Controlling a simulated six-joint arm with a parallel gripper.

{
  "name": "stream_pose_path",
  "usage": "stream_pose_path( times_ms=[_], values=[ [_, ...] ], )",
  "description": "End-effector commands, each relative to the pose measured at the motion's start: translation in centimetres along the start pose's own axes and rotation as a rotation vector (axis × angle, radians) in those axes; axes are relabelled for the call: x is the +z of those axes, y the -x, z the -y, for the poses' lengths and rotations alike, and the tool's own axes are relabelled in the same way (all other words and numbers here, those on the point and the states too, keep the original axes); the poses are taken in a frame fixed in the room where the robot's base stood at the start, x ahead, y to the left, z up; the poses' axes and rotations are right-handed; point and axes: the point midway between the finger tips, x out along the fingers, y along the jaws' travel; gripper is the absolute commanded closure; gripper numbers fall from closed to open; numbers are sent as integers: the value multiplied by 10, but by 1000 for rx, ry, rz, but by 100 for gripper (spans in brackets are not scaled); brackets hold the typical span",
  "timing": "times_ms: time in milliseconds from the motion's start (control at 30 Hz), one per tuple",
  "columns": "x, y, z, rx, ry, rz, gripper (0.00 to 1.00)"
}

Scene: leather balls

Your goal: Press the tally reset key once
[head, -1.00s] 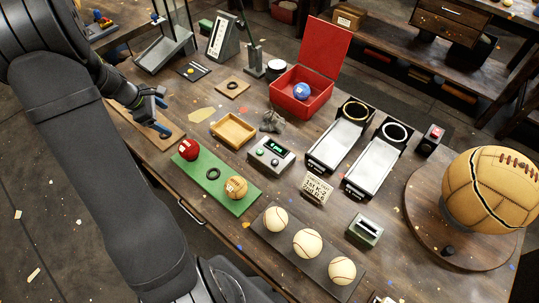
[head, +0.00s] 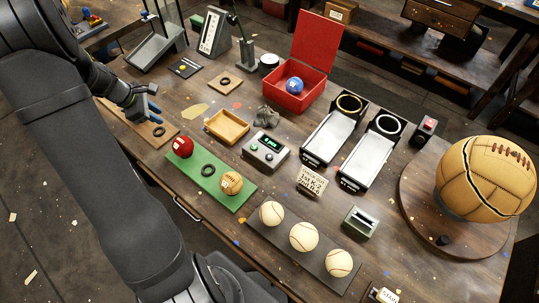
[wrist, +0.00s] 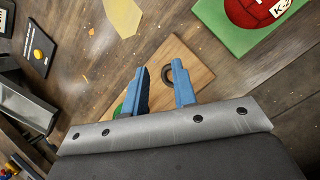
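The tally device is a grey box (head: 265,152) with a lit green display (head: 271,142), near the middle of the table in the head view. It has a green button (head: 253,147) and a second round button (head: 270,157) on its top; which one is the reset key I cannot tell. My gripper (head: 154,108) is well left of the box, above a small wooden board (head: 170,139). In the wrist view my gripper (wrist: 160,78) is open and empty, its two blue fingers apart above that board. The tally box is out of the wrist view.
A green mat (head: 207,178) with a red ball (head: 183,147) and a tan ball (head: 231,183) lies in front of the box. A wooden tray (head: 226,128) stands just behind it, left of a grey lump (head: 266,117). Chutes (head: 332,138) stand to the right.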

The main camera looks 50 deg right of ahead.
Motion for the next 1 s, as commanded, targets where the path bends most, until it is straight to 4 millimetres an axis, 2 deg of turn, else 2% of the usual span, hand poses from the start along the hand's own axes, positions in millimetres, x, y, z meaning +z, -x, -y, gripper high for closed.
stream_pose_path(
  times_ms=[33,100,133,1000],
  values=[
    [0,0,0,0,0,0,85],
    [0,0,0,0,0,0,98],
    [0,0,0,0,0,0,100],
    [0,0,0,0,0,0,100]
  ],
)
